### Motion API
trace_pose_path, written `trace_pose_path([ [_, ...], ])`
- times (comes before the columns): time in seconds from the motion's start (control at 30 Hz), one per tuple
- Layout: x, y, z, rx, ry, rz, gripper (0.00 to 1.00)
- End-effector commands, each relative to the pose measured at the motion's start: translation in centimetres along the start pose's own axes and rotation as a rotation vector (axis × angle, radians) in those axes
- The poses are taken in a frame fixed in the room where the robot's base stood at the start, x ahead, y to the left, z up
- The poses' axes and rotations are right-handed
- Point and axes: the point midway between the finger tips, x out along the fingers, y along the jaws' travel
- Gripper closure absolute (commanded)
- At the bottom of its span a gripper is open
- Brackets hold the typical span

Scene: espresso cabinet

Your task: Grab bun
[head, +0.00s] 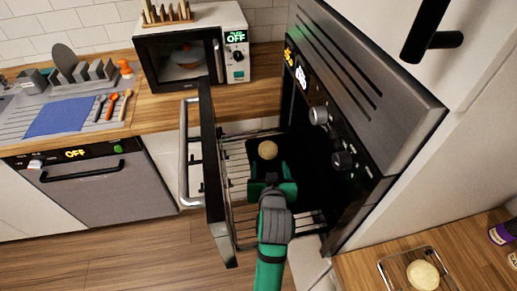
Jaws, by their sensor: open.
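A round tan bun (268,150) sits on a dark surface in the opened oven, at the middle of the head view. My gripper (270,180), with green fingers, is open and just in front of the bun on the near side, and nothing shows between its fingers. From this angle I cannot tell its height relative to the bun. A second, paler bun (422,275) lies on a small wire rack (391,270) on the wooden counter at the lower right.
The oven door (213,150) stands open left of my arm, with a metal handle (187,150). Wire racks (238,170) show inside. The oven control panel (330,135) rises close on the right. A microwave (185,60) stands on the back counter.

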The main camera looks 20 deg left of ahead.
Motion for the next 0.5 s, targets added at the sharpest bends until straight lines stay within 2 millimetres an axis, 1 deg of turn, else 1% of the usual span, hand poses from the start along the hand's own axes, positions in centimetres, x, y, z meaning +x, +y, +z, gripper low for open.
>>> trace_pose_path([
  [0.13,1.1,0.3,-0.1,0.005,-0.017,0.004,0.36],
  [0.3,3.7,0.3,-0.1,0.004,-0.017,0.003,0.36],
  [0.4,4.9,0.3,-0.1,0.005,-0.017,0.004,0.36],
  [0.5,5.5,0.4,-0.1,0.005,-0.016,0.005,0.36],
])
